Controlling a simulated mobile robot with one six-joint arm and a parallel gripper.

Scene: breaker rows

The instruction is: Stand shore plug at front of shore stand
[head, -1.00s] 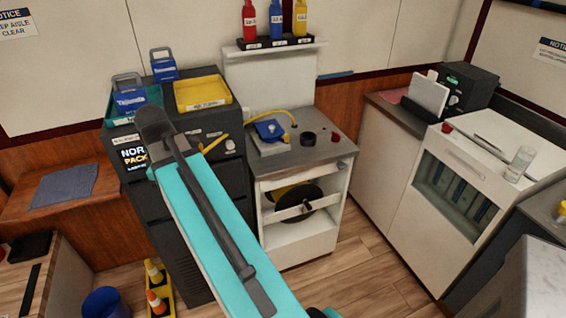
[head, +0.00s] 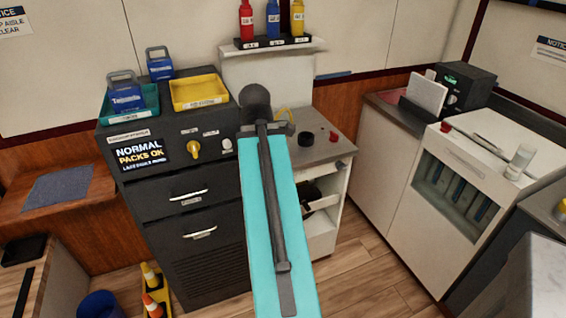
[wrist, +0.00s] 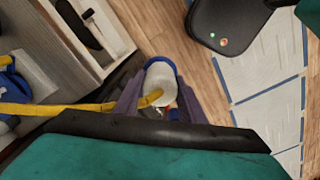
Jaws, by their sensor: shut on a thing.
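My gripper (wrist: 159,97) shows in the wrist view, its two dark fingers closed on the sides of the shore plug (wrist: 160,76). The plug has a blue rim and a pale round face, and a yellow cable runs from it to the left. In the head view my arm hides the gripper and plug. The shore stand (head: 345,150) is the small white cabinet with a grey top.
A white-fronted counter (head: 384,165) is to the right, with clear wooden floor between.

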